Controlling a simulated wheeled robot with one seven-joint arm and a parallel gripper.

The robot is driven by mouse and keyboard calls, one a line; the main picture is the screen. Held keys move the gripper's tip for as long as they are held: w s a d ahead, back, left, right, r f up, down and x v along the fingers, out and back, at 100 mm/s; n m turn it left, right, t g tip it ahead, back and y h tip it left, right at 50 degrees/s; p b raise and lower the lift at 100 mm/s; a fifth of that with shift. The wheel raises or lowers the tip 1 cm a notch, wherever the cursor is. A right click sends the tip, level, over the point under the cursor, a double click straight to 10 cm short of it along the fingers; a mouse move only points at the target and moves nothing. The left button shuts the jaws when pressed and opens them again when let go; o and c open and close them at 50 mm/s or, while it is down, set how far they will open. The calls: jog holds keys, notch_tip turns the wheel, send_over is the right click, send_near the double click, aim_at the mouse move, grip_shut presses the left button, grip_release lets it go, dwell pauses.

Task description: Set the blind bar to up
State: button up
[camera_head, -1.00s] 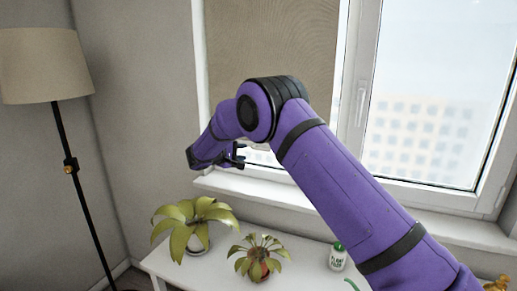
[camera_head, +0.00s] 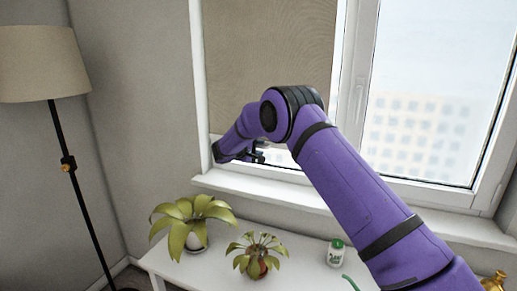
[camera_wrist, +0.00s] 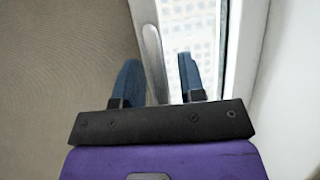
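The brown blind (camera_head: 270,65) covers most of the left window pane, with a strip of bright glass showing below it. It also fills the left of the wrist view (camera_wrist: 65,60). The pale grey blind bar (camera_wrist: 153,55) runs along the blind's bottom edge. My gripper (camera_head: 257,154) is at the bottom edge of the blind in the head view, partly hidden by my arm. In the wrist view, my gripper's two blue fingers (camera_wrist: 159,75) are apart, with the bar between them, nearer the left finger. Contact with the bar cannot be told.
The window frame (camera_head: 350,90) stands right of the blind, and the sill (camera_head: 265,190) runs below. A floor lamp (camera_head: 42,65) is at the left.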

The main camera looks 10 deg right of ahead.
jog(key=shift+c, duration=0.5)
grip_shut()
jog(key=shift+r, duration=0.15)
